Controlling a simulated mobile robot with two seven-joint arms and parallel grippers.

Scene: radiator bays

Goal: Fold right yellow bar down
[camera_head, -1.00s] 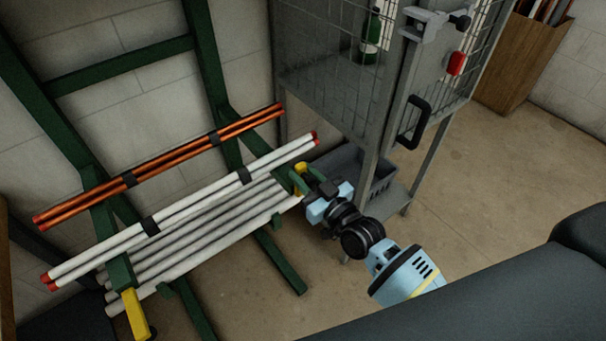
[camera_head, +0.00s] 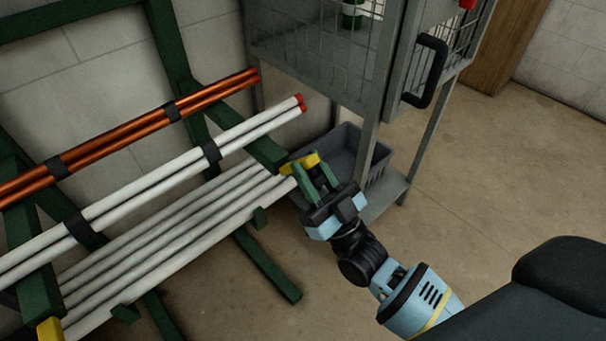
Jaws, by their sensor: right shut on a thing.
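The right yellow bar (camera_head: 301,163) sits at the front end of the rack's right green arm (camera_head: 255,140), just below the red-capped ends of the white pipes. My right gripper (camera_head: 312,172) is shut on it, with its green fingers partly covering the bar. The bar appears roughly level, pointing a little up to the right; its exact angle is hard to tell. A left yellow bar (camera_head: 50,332) is at the end of the other green arm, cut off by the lower left edge. My left gripper is not in view.
White pipes (camera_head: 150,188) and copper-coloured pipes (camera_head: 130,133) lie strapped on the green rack. More white pipes (camera_head: 175,240) rest lower. A grey wire cage (camera_head: 330,70) with a black handle (camera_head: 430,70) stands behind, above a grey crate (camera_head: 345,150). Floor on the right is clear.

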